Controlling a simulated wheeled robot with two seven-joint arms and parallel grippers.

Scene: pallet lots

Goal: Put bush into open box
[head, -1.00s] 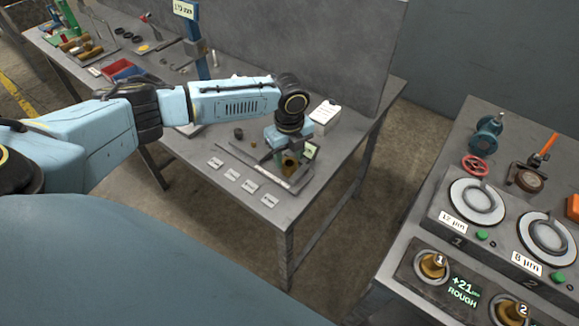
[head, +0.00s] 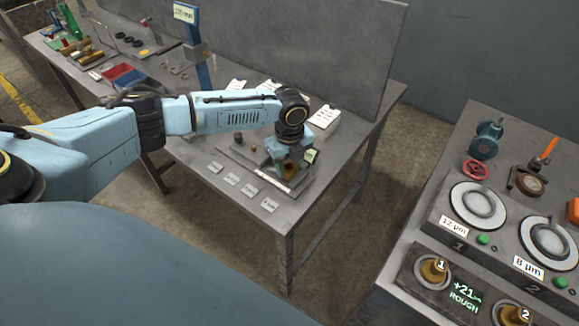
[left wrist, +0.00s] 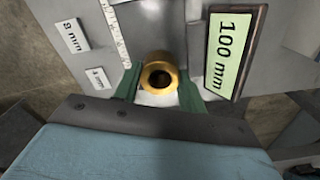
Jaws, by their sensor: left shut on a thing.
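The bush is a brass ring with a dark bore, seen in the left wrist view (left wrist: 160,59) between my fingers. My left gripper (left wrist: 160,88) is shut on it, with a green finger on either side. In the head view my left gripper (head: 287,165) is low over a grey plate on the table, and the bush is mostly hidden there. I cannot tell whether the bush touches the plate. White boxes stand behind my arm, one at the right (head: 325,118) and two partly hidden (head: 268,87). I cannot tell which is open. My right gripper is out of view.
A green-lit display reading 100 mm (left wrist: 236,50) stands close to the right finger. Several small label cards (head: 232,179) lie along the table's front. A blue post (head: 197,55) and red and blue bins (head: 122,75) stand farther left. A gauge bench (head: 420,235) is at the right.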

